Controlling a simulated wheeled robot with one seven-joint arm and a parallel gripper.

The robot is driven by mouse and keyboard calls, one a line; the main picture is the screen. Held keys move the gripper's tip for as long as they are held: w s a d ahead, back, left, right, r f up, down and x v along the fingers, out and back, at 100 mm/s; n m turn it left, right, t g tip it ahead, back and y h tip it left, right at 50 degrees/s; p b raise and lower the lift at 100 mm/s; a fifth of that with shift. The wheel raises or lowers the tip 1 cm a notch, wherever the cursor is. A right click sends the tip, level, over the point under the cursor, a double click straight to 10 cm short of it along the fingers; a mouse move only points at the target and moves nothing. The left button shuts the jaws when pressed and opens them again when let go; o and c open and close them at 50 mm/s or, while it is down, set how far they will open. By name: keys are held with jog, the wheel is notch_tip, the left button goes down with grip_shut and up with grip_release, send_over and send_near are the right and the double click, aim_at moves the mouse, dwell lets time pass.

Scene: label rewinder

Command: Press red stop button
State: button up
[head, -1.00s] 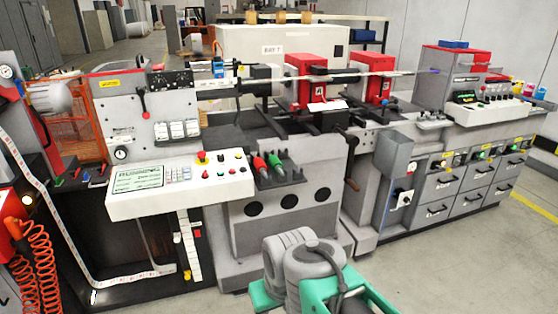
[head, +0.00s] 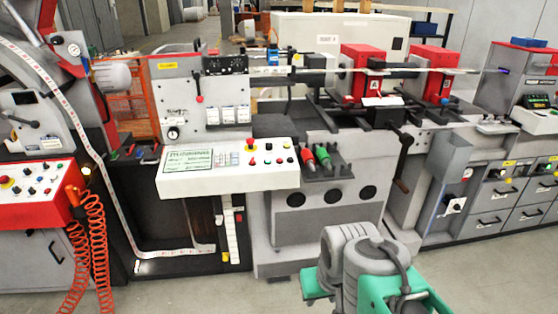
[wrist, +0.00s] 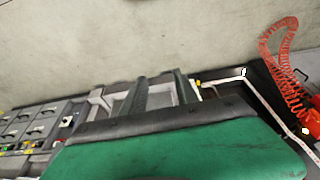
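A red mushroom-shaped button (head: 251,145) stands on a yellow base on the white console (head: 225,181) in the middle of the machine in the head view. Another red button on a yellow disc (head: 6,181) sits on the red control box (head: 34,207) at the far left. I cannot tell which one is the stop button. My gripper (wrist: 158,84) shows in the wrist view as two dark fingers held apart, with nothing between them. It is away from both buttons. Its fingers do not show clearly in the head view.
My green and grey arm fills the lower right of the head view. A red-knobbed lever (head: 199,99) and red and green handles (head: 322,157) stand near the console. The grey floor in front is clear.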

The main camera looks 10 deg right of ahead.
grip_shut()
dwell(1.5)
